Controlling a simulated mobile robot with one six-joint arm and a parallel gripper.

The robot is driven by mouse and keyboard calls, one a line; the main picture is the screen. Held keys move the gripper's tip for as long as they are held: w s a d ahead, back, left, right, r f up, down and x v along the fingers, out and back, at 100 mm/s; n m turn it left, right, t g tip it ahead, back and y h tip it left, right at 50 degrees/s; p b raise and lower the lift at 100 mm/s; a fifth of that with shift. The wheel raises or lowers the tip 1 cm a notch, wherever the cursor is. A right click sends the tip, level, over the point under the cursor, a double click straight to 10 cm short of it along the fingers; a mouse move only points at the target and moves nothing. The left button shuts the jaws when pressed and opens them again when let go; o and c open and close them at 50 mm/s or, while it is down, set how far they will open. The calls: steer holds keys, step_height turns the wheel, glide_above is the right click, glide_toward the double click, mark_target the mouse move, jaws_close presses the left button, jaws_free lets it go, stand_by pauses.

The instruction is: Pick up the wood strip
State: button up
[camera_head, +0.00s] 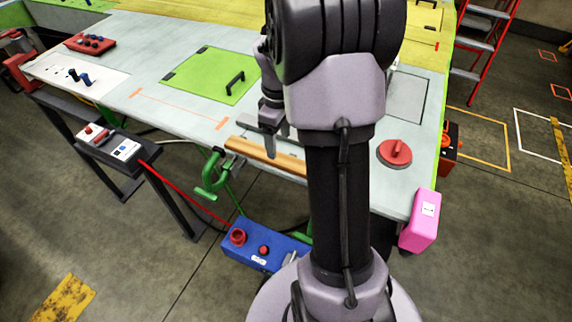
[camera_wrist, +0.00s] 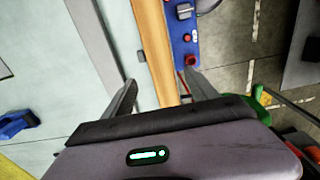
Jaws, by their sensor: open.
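The wood strip (camera_head: 250,150) is a long tan bar lying along the front edge of the pale worktable. Its right end is hidden behind my arm. In the wrist view the strip (camera_wrist: 157,45) runs from the top edge down between my fingers. My gripper (camera_head: 269,140) is above the strip in the head view, pointing down. In the wrist view my gripper (camera_wrist: 162,90) is open and empty, with one finger on each side of the strip in the picture. I cannot tell how far the fingertips are above it.
A green clamp (camera_head: 213,172) grips the table edge left of the strip. A blue control box (camera_head: 262,246) stands below the edge. A red round handle (camera_head: 395,153) and a pink box (camera_head: 420,220) are at the right. A green panel (camera_head: 212,76) with a black handle lies behind.

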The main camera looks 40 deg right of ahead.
mark_target(279, 157)
step_height(279, 157, down, 6)
steer(key=shift+a+f+b, duration=0.15)
steer(key=shift+f+b, duration=0.05)
steer(key=shift+b, duration=0.6)
jaws_close()
